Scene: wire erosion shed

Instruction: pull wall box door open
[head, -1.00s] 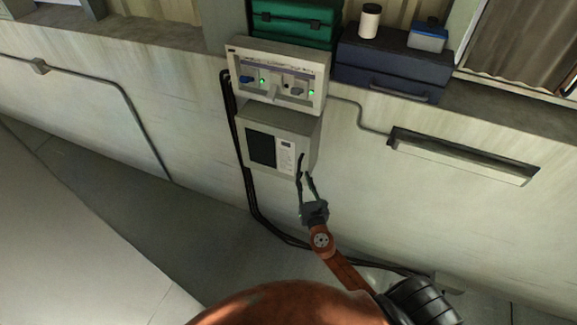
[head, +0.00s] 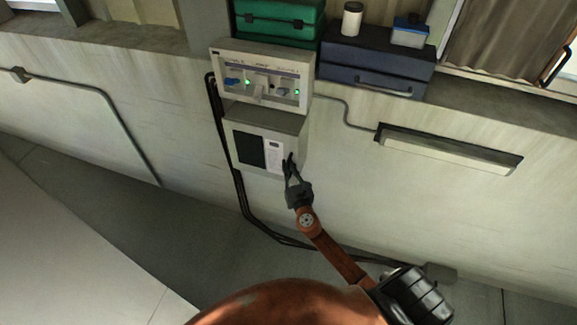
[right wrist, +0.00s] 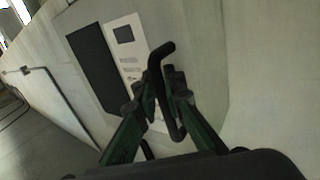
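The wall box (head: 287,125) is a grey box low on the wall, with a dark panel and a white label on its front. Its door looks closed. In the right wrist view the box door (right wrist: 82,43) fills the upper left, and a black bent bar handle (right wrist: 160,54) stands out from it. My right gripper (head: 288,170) is at the lower right of the door front. In the right wrist view its fingers (right wrist: 163,88) are close together on either side of the handle and look shut on it. My left gripper is not in view.
A control panel (head: 225,68) with lit green lamps is just above the box. Black cables (head: 236,190) run down its left side. A green case (head: 275,30) and a blue case (head: 350,65) rest on the ledge. A slim wall fixture (head: 450,152) is at right.

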